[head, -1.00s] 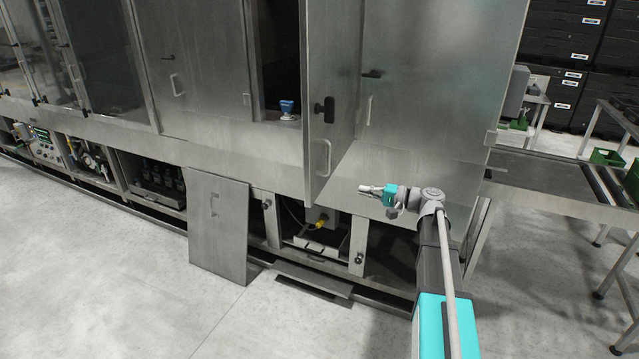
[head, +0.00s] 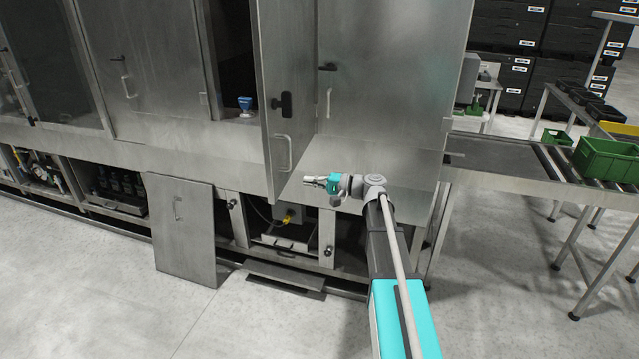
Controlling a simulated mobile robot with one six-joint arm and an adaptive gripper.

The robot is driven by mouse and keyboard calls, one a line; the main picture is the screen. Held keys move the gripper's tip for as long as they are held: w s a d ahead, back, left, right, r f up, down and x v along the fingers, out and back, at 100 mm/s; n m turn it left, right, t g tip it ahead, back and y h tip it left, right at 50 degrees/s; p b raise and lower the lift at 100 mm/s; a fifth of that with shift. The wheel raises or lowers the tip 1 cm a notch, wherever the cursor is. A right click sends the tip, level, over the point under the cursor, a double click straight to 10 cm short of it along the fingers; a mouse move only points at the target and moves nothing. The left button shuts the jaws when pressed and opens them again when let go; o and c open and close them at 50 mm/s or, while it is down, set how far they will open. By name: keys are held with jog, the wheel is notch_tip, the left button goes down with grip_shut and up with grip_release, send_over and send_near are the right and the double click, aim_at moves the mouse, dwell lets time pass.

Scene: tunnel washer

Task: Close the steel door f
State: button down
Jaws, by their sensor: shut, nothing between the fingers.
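The steel door (head: 289,80) of the washer stands open, swung out from the cabinet front. It has a black latch (head: 282,104) and a pale bar handle (head: 283,152) low on its face. The opening beside it is dark, with a blue-topped fitting (head: 245,104) inside. My gripper (head: 308,181) is shut and empty. In the picture it lies just right of the door's lower edge and points left. I cannot tell whether it touches the door; a small gap shows between them.
A loose steel panel (head: 182,230) leans against the washer's base at the left, with a flat plate (head: 272,278) on the floor beside it. A roller conveyor (head: 510,155) with a green crate (head: 608,158) stands at the right.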

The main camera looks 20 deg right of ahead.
aim_at(276, 177)
jog(key=x, duration=0.8)
jog(key=shift+d, duration=0.1)
jog(key=shift+w+a, duration=0.15)
jog(key=shift+a, duration=0.2)
jog(key=shift+a, duration=0.25)
jog(key=shift+d, duration=0.2)
jog(key=shift+w, duration=0.15)
